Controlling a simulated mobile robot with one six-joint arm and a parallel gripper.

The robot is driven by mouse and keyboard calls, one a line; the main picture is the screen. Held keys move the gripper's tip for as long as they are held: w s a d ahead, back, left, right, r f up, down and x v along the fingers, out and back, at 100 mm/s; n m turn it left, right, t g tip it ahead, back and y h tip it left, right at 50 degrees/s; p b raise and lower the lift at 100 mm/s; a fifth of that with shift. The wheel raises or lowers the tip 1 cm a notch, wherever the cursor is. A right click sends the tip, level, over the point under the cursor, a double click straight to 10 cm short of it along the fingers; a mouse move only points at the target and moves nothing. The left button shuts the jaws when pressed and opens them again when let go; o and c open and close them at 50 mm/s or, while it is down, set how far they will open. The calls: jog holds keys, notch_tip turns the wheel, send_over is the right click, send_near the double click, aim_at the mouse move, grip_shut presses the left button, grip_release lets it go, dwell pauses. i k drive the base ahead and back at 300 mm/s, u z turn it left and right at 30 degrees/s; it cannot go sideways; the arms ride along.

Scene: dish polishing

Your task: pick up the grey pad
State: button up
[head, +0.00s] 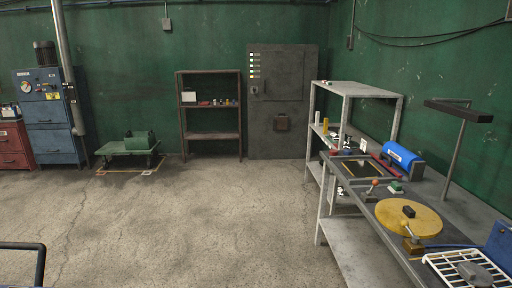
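A grey, rounded, flat-looking piece that looks like the grey pad (474,273) lies on a white wire rack (446,259) at the bottom right corner of the head view. The rack sits on the near end of a long grey workbench (352,244) on the right. The frame's lower edge is close to the rack, so its near side may be cut off. My gripper is not in view, so its state and its distance from the pad do not show.
A yellow disc (427,220) with a small dark block (408,211) on it lies beyond the rack. A blue cylinder (403,158), an orange-knobbed lever (375,183) and a dark lamp-like post (454,155) crowd the bench. The concrete floor (220,220) left of the bench is clear.

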aim_at(475, 274)
jog(key=z, duration=0.85)
jog(key=k, duration=0.45)
jog(key=z, duration=0.45)
jog(key=i, duration=0.5)
jog(key=z, duration=0.05)
